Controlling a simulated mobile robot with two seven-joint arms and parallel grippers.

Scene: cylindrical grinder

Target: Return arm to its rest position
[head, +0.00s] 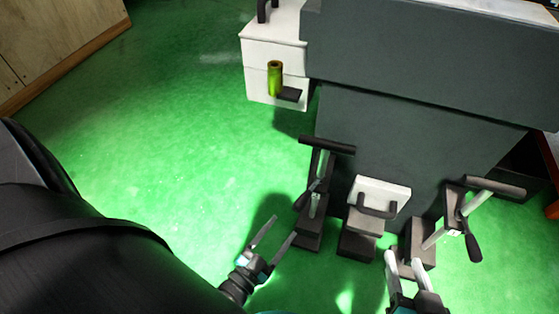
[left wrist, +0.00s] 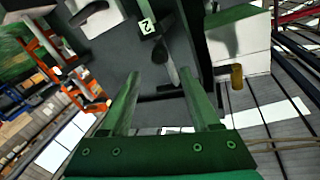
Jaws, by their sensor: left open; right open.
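My left gripper (head: 284,226) is open and empty, low in the head view, its two fingers spread apart above the green floor. It also shows in the left wrist view (left wrist: 160,75), with nothing between the fingers. My right gripper (head: 404,258) is open near the bottom right, its fingertips close to a dark clamp-like fixture; I cannot tell whether they touch it. The grey grinder body (head: 365,130) stands beyond both grippers. A yellow-green cylinder (head: 275,78) stands upright at a black bracket on the white box; a brass-coloured cylinder (left wrist: 237,77) shows in the left wrist view.
Dark fixtures with T-bar handles stand at left (head: 315,195) and right (head: 455,215) of a white block (head: 379,197) with a black handle. Green floor (head: 180,130) is open to the left, with a wooden cabinet (head: 55,40) beyond. An orange ladder (left wrist: 68,75) shows in the wrist view.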

